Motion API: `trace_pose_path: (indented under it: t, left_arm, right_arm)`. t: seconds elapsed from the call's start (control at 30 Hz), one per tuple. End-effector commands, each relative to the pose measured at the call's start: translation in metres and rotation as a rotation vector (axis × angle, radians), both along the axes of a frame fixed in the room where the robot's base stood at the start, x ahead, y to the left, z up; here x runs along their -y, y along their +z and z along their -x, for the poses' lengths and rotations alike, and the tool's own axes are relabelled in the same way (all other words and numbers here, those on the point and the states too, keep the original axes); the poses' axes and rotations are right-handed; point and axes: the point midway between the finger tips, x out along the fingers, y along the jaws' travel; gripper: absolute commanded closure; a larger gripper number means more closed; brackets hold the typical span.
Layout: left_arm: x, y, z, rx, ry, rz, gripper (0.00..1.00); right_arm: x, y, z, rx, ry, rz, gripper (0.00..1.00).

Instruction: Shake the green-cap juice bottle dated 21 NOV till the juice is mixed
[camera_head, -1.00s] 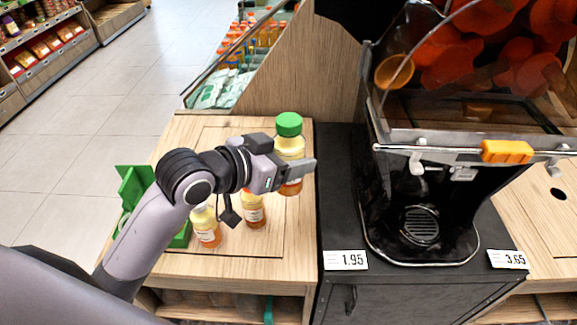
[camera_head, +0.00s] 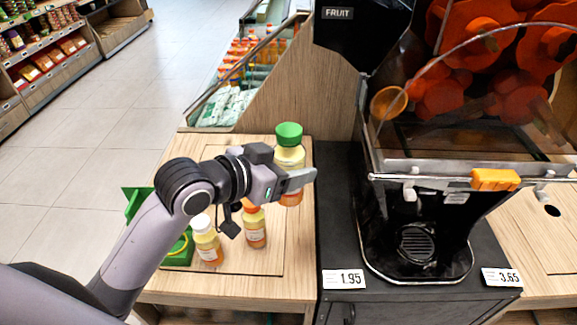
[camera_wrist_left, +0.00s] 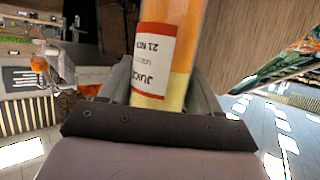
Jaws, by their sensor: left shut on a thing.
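The green-cap juice bottle (camera_head: 289,153) is upright in the head view, held by my left gripper (camera_head: 296,179) above the wooden counter. The gripper is shut around the bottle's body, and its fingers hide part of it. In the left wrist view the bottle (camera_wrist_left: 185,60) lies between the fingers, its label reading JUICE and 21 NOV upside down. The juice shows an orange part and a paler yellow part. My right gripper is not in view.
A white-cap bottle (camera_head: 207,241) and an orange-cap bottle (camera_head: 254,226) stand on the wooden counter (camera_head: 230,287) below my arm. A green holder (camera_head: 178,254) is at left. The black juicer (camera_head: 418,240) stands to the right.

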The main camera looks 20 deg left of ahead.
Motion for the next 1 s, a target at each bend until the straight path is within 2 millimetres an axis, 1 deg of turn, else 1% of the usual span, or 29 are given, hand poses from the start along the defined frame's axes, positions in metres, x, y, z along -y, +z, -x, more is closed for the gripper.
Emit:
trace_pose_path:
  t: [0.03, 0.27, 0.5, 0.6, 0.67, 0.77, 1.0]
  left_arm:
    - [0.000, 0.008, 0.000, 0.006, 0.000, 0.000, 0.73]
    - [0.000, 0.019, 0.000, 0.005, 0.000, 0.000, 0.73]
    - [0.000, 0.043, 0.000, 0.006, 0.000, 0.000, 0.73]
    - [0.000, 0.048, 0.000, 0.005, 0.000, 0.000, 0.73]
    - [0.000, 0.049, 0.000, 0.003, 0.000, -0.001, 0.73]
    - [0.000, 0.044, 0.000, 0.002, 0.001, -0.001, 0.73]
    - [0.000, 0.019, 0.000, 0.000, 0.001, -0.002, 0.73]
  right_arm:
    - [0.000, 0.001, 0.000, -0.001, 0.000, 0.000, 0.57]
    - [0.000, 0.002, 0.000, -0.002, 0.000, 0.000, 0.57]
    - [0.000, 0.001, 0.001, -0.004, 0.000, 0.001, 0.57]
    - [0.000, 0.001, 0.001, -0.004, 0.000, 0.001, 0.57]
    - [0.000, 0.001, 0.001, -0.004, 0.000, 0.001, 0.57]
    - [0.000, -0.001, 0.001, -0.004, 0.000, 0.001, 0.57]
    - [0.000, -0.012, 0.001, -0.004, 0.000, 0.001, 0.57]
